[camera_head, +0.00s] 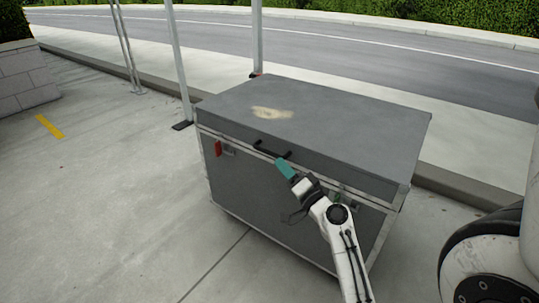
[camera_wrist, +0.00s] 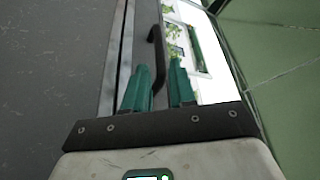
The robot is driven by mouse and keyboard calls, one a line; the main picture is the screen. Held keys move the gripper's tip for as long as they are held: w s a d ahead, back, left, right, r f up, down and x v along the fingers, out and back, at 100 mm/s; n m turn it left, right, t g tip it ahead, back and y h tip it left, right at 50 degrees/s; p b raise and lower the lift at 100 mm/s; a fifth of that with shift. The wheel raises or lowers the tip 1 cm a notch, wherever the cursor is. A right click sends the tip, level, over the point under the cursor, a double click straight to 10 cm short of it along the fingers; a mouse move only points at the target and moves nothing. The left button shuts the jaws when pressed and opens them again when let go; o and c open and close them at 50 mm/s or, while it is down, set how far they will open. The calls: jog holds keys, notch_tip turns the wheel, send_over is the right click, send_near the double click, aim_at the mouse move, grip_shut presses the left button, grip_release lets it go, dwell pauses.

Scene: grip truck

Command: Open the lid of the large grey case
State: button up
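The large grey case (camera_head: 290,205) stands on the pavement with its lid (camera_head: 330,120) down flat. A pale worn patch marks the lid's top. A black handle (camera_head: 272,151) sits on the front of the lid; it also shows in the wrist view (camera_wrist: 157,52). My gripper (camera_head: 281,164) is at the case's front, at the right end of the handle. In the wrist view its two green fingers (camera_wrist: 159,68) are apart, with the near end of the handle showing between them. I cannot tell whether either finger touches the handle.
A red tag (camera_head: 218,148) and a latch (camera_head: 230,151) are on the case's left front; another latch (camera_head: 345,198) is partly behind my arm. Thin metal posts (camera_head: 180,70) stand behind the case. A low block wall (camera_head: 25,80) is at left. Pavement at front left is clear.

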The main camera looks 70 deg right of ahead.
aim_at(271, 154)
jog(key=x, duration=0.6)
jog(key=shift+w+d+r, duration=0.1)
jog(key=shift+w+d, duration=0.1)
jog(key=shift+w, duration=0.15)
jog(key=shift+c, duration=0.3)
grip_shut()
